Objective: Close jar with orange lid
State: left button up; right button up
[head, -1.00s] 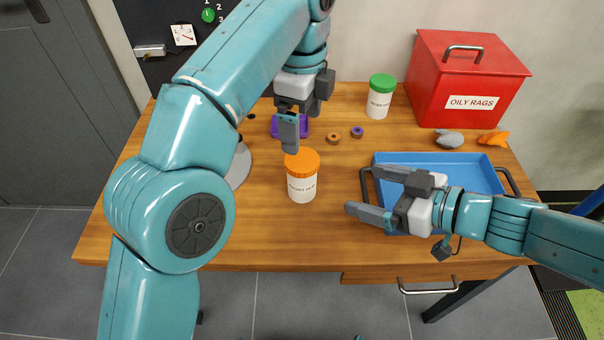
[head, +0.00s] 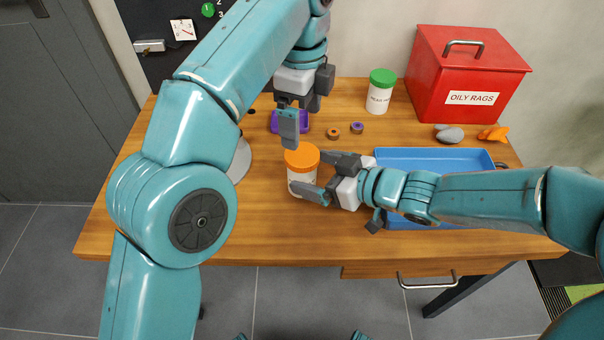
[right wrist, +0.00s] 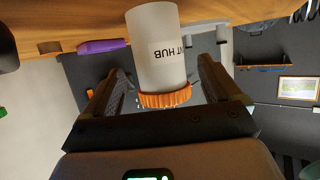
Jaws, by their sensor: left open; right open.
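The white jar (head: 299,182) stands upright on the wooden table, with the orange lid (head: 302,156) sitting on its top. I cannot tell how tight the lid is. My right gripper (head: 312,173) is open, with its fingers reaching from the right to either side of the jar. In the right wrist view the jar (right wrist: 160,48) and its ribbed orange lid (right wrist: 165,97) appear upside down between the spread fingers, with gaps on both sides. My left gripper (head: 299,118) is open and empty, pointing down just behind and above the lid.
A blue tray (head: 440,154) lies under my right arm. A white jar with a green lid (head: 381,90) and a red oily rags bin (head: 470,75) stand at the back. A purple item (head: 290,122) and two small rings (head: 333,134) lie behind the jar. The front-left table is clear.

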aim_at(302, 154)
jog(key=shift+x, duration=2.05)
grip_shut()
pick_arm(q)
jog(key=n, duration=0.6)
jog(key=shift+n, duration=0.3)
jog(key=n, duration=0.7)
jog(key=shift+r+n, duration=0.15)
jog(key=shift+n, duration=0.15)
jog(key=n, duration=1.2)
jog(key=shift+r+n, duration=0.1)
jog(key=shift+n, duration=0.3)
jog(key=shift+f, duration=4)
